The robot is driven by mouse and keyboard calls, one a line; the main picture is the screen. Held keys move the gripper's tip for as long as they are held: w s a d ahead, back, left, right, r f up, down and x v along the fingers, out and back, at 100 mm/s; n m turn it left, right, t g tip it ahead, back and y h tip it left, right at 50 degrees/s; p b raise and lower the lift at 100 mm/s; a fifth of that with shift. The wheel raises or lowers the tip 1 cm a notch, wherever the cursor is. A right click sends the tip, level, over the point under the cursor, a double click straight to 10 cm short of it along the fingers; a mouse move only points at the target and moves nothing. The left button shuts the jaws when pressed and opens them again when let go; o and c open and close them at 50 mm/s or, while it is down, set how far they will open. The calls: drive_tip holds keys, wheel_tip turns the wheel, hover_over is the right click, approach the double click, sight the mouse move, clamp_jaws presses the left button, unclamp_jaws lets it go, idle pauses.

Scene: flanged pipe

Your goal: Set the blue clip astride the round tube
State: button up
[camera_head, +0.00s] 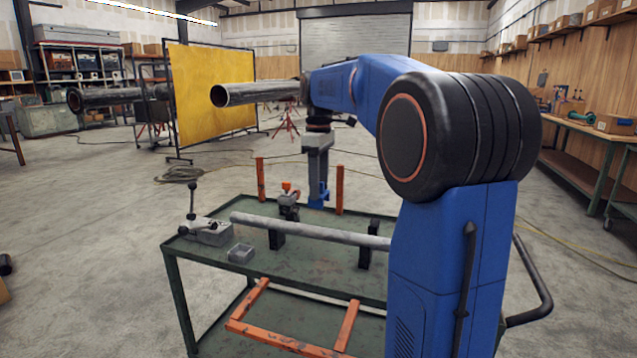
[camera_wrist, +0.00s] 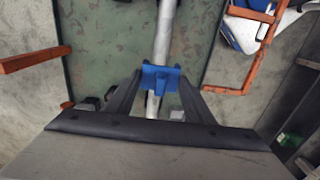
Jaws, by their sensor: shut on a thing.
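The round tube (camera_head: 310,231) is long and grey. It lies across two black supports on a green cart. My gripper (camera_head: 318,184) points down over the cart, shut on the blue clip (camera_head: 319,197). In the wrist view the clip (camera_wrist: 160,80) sits between the two dark fingertips and overlaps the tube (camera_wrist: 165,38), which runs on above and below it in the picture. In the head view a gap shows between the clip's lower end and the tube, so they look apart. The clip's underside is hidden in the wrist view.
The green cart top (camera_head: 325,268) carries a grey clamp with a lever (camera_head: 208,232), a small grey box (camera_head: 240,253) and a small orange-topped fixture (camera_head: 289,200). Black supports (camera_head: 276,240) hold the tube. Orange posts (camera_head: 340,189) rise at the cart's back. The front right of the top is clear.

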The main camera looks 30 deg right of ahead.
sight(319, 228)
drive_tip(key=shift+f, duration=4.55)
drive_tip(key=shift+f, duration=0.55)
drive_tip(key=o, duration=1.2)
wheel_tip(319, 228, up, 17)
drive_tip(key=shift+d+r, duration=0.1)
drive_tip(key=shift+r, duration=0.1)
drive_tip(key=shift+s, duration=0.1)
